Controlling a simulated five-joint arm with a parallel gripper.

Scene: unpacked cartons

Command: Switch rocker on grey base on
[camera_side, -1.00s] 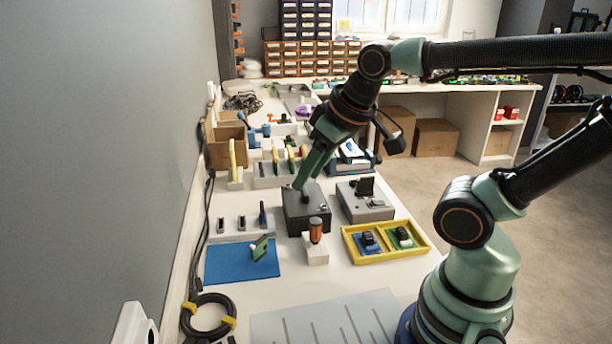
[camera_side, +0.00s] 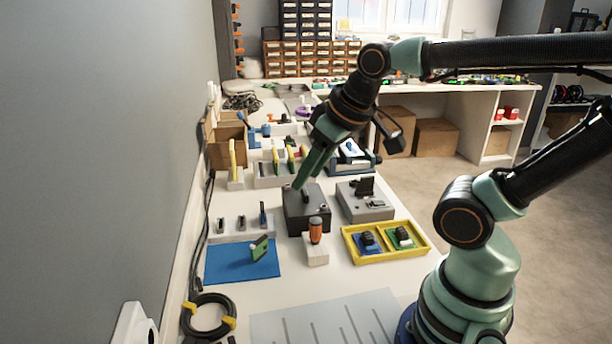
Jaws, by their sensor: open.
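A grey base (camera_side: 366,208) stands right of the middle of the bench, with a black upright part (camera_side: 364,187) on its top. A darker, nearly black box (camera_side: 307,215) stands to its left, with a small dark piece (camera_side: 305,196) on its top. My gripper (camera_side: 298,187) points down and left with its green fingers, and its tips are at the top of the dark box, left of the grey base. It is open and I see nothing held. Whether the tips touch the dark piece, and which way any rocker is tipped, I cannot tell.
A blue mat (camera_side: 242,265) lies left. A rack of coloured tools (camera_side: 282,172) stands behind. The front bench holds a grey slotted sheet (camera_side: 325,318).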

